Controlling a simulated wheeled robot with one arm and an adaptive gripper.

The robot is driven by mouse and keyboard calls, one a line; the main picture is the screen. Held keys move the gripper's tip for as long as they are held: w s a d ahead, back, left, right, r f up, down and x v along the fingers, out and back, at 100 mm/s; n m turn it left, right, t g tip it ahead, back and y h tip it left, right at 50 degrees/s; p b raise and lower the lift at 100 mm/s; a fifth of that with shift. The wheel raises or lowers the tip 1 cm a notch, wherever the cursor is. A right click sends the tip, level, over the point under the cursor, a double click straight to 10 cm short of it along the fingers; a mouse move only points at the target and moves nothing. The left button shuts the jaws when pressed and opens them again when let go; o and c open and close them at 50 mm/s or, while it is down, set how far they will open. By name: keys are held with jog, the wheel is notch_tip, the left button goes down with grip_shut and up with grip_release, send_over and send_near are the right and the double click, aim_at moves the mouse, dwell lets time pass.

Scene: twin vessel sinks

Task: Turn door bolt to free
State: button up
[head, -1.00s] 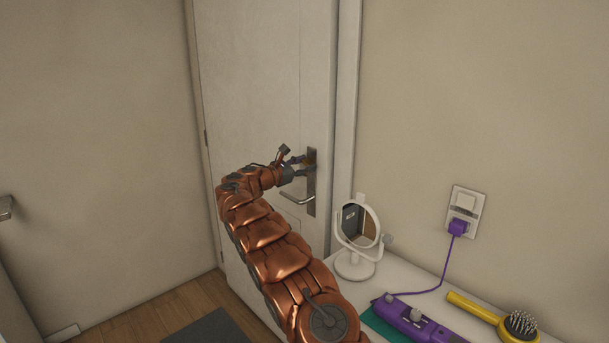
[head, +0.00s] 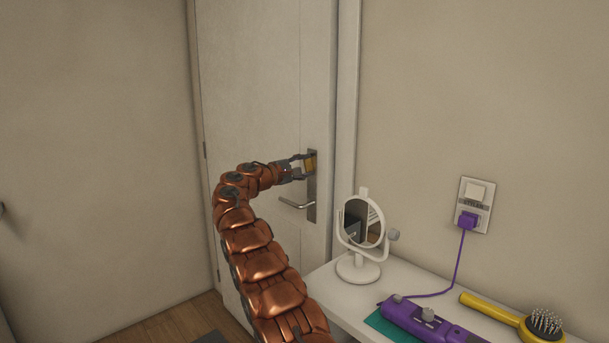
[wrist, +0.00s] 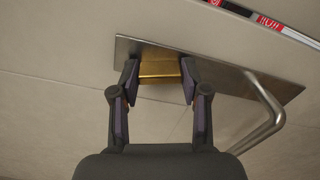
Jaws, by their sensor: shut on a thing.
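The door bolt is a brass-coloured turn piece (wrist: 160,68) on the metal lock plate (wrist: 235,78); the bolt also shows small in the head view (head: 309,163). My gripper (wrist: 159,82) is shut on the bolt, with one finger against each side of it. In the head view my gripper (head: 303,167) reaches the upper part of the plate on the white door (head: 250,90). The lever handle (head: 297,203) sits below the bolt on the same plate. A red and white marked strip (wrist: 268,20) shows near the plate in the wrist view.
A white counter (head: 335,300) stands to the right of the door. On it are a round mirror (head: 358,263), a purple appliance (head: 425,318) and a yellow hairbrush (head: 495,309). A purple cord runs to the wall socket (head: 473,205). Wooden floor shows at lower left.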

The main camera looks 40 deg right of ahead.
jog(key=shift+m+b, duration=0.7)
jog(key=shift+m, duration=0.9)
jog(key=o, duration=1.1)
jog(key=shift+o, duration=0.2)
jog(key=shift+w+a, duration=0.1)
jog(key=shift+a, duration=1.35)
jog(key=a, duration=0.9)
